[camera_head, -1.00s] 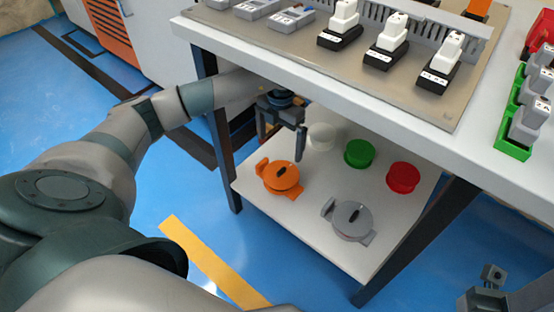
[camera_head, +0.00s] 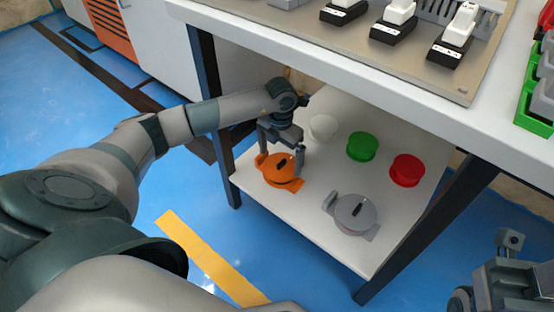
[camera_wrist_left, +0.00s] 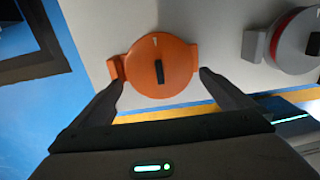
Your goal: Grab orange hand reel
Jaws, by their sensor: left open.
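The orange hand reel (camera_head: 277,172), a round disc with side tabs and a black handle, lies on the white lower shelf (camera_head: 300,214). It also shows in the left wrist view (camera_wrist_left: 176,58). My left gripper (camera_head: 281,160) is open and pointing down at the reel in the head view. In the left wrist view its two fingers (camera_wrist_left: 161,78) reach toward the two sides of the reel, with the disc between and beyond the tips. I cannot tell whether they touch it. My right gripper (camera_head: 497,268) is partly visible at the lower right, away from the shelf.
A grey reel (camera_head: 352,213) lies to the right on the same shelf. White (camera_head: 322,128), green (camera_head: 362,146) and red (camera_head: 406,170) round pieces stand behind.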

